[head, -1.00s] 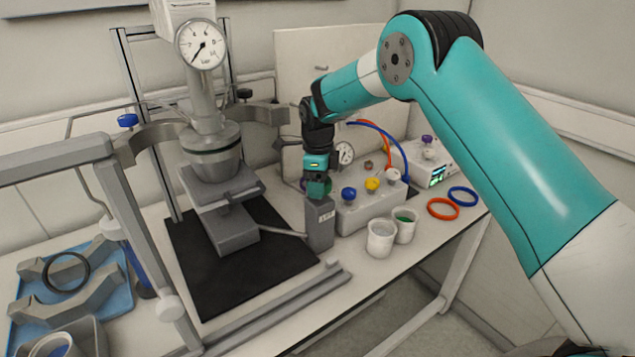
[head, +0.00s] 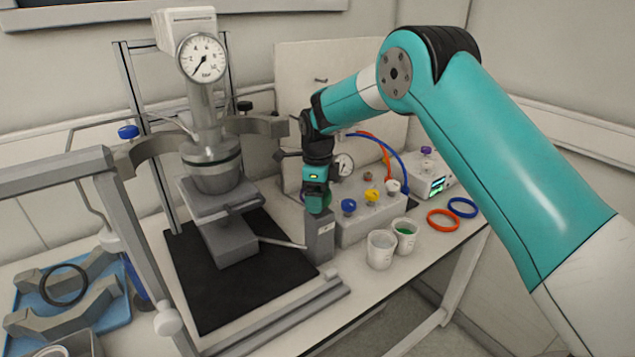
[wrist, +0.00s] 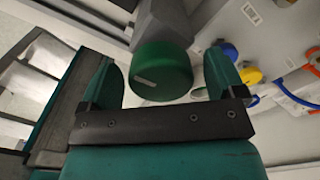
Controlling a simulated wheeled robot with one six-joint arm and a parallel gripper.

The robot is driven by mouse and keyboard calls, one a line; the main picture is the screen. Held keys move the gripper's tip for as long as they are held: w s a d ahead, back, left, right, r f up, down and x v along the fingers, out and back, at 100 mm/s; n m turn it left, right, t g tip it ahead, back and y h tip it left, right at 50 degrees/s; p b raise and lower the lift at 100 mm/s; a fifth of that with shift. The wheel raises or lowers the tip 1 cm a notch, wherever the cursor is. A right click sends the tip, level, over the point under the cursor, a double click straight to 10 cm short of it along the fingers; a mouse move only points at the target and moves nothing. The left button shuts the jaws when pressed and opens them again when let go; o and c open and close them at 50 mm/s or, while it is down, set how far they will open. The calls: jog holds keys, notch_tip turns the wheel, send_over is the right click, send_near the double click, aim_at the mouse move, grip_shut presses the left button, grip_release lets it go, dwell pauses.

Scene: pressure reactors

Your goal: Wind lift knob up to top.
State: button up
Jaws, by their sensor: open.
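The lift knob (wrist: 160,72) is a green round knob with a small pale mark. It sits on a grey block (head: 320,240), which stands beside the black mat. My gripper (wrist: 165,78) is open in the wrist view, with one finger on each side of the knob and visible gaps. In the head view my gripper (head: 317,198) points down over the block and mostly hides the knob. The lift platform (head: 222,200) is under the reactor vessel (head: 214,172), and a thin rod runs from the platform's base to the block.
A valve box (head: 370,214) with blue, yellow and white knobs stands close right of the block. Two cups (head: 381,250) are in front of it. A pressure gauge (head: 202,58) tops the reactor. A blue tray (head: 112,310) with clamp parts lies at left.

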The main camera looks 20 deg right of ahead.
notch_tip(320, 180, up, 17)
jog(key=b, duration=0.2)
jog(key=shift+r, duration=0.2)
jog(key=s+a+f+n+y, duration=0.1)
jog(key=s+a+n+y, duration=0.1)
jog(key=s+n, duration=1.3)
jog(key=s+a+f+n+y, duration=0.1)
jog(key=s+a+n+y, duration=0.1)
jog(key=s+n, duration=1.3)
jog(key=s, duration=0.9)
jog(key=shift+a+f+n, duration=0.15)
jog(key=shift+f+n, duration=0.15)
jog(key=shift+s, duration=0.1)
